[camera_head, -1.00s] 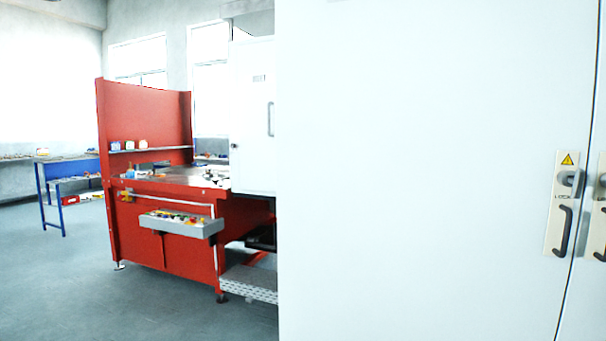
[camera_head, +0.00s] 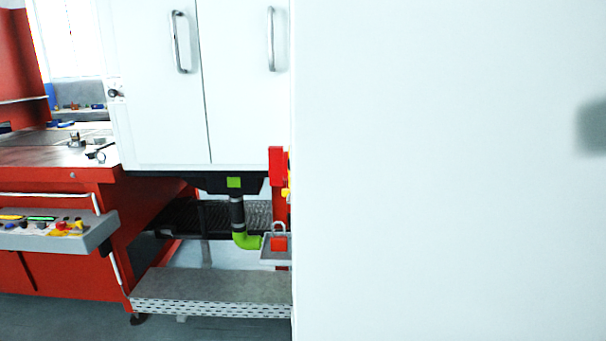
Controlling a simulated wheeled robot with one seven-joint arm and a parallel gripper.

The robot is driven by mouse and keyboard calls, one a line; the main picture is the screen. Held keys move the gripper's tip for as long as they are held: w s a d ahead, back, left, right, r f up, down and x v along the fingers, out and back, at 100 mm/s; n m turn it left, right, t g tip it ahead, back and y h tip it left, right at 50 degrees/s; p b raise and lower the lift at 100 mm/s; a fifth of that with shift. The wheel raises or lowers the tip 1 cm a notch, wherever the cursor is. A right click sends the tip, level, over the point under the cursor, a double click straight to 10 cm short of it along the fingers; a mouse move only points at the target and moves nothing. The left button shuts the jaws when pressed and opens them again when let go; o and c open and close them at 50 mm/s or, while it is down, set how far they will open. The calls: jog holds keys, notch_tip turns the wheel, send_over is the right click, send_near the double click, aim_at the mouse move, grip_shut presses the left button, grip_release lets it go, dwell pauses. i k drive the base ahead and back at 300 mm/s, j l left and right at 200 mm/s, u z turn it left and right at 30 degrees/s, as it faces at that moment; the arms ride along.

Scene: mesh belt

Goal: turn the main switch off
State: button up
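I cannot make out a main switch in this view. A large plain white cabinet side (camera_head: 440,170) fills the right half. A blurred grey-green shape (camera_head: 592,127) shows at its right edge; I cannot tell what it is. A red padlock (camera_head: 279,242) stands on a small grey tray beside the cabinet's left edge, under a red post (camera_head: 276,167) with a yellow part, partly hidden by the cabinet. My gripper is not in view.
A white two-door cabinet (camera_head: 160,90) with bar handles sits above the red machine. A red workbench (camera_head: 70,185) with a grey parts tray (camera_head: 60,235) stands at left. A grey step (camera_head: 210,285) lies low in the middle. Open floor (camera_head: 60,315) shows at bottom left.

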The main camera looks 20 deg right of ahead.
aim_at(278, 158)
jog(key=i+j+z, duration=0.15)
jog(key=i+j, duration=0.6)
jog(key=i, duration=0.05)
